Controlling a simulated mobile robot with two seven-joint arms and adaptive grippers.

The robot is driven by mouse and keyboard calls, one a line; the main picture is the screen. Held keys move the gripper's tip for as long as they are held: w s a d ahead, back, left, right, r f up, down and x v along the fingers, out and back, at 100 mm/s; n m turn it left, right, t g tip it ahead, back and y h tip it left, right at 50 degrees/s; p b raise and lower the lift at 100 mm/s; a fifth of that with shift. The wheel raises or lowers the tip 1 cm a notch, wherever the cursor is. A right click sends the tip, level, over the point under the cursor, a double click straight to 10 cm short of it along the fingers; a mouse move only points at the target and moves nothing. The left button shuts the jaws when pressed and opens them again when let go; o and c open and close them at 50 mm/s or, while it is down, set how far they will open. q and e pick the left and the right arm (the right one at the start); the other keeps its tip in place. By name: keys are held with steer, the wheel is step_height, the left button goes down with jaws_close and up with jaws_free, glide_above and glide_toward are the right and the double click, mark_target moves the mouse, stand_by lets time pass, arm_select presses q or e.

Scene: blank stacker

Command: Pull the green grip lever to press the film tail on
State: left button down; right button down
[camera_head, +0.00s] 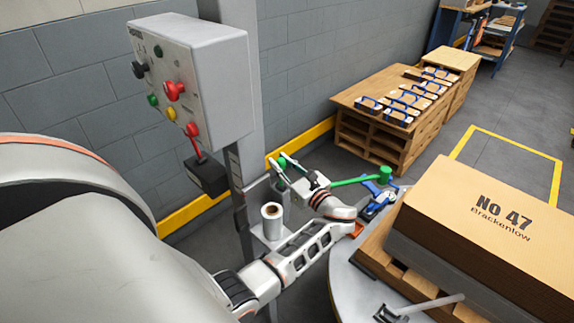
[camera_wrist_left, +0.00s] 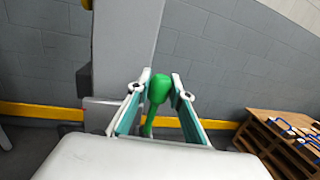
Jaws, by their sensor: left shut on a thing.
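The green grip lever (camera_head: 352,181) runs as a green bar from a green hub on a blue fitting at the right towards my left gripper (camera_head: 285,168). In the left wrist view a rounded green grip (camera_wrist_left: 158,88) sits between the two teal-padded fingers of that gripper (camera_wrist_left: 162,80), with its thinner stem running down behind my palm. The left gripper is shut on this grip. My wrist hides part of the lever in the head view. I cannot make out the film tail. My right gripper is not in view.
A white roll (camera_head: 271,220) stands on a small shelf by the post. A grey control box (camera_head: 205,85) hangs above it. A large brown stack marked No 47 (camera_head: 490,215) sits on a pallet at the right.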

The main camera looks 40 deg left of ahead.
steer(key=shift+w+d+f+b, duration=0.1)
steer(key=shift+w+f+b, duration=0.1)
steer(key=shift+b, duration=0.1)
arm_select(q)
steer(key=shift+s+a+f+n, duration=0.15)
steer(key=shift+s+n, duration=1.15)
steer(key=shift+n, duration=0.4)
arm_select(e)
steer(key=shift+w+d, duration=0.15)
arm_select(q)
steer(key=c, duration=2)
jaws_free()
steer(key=shift+o, duration=1.1)
steer(key=shift+s, duration=0.15)
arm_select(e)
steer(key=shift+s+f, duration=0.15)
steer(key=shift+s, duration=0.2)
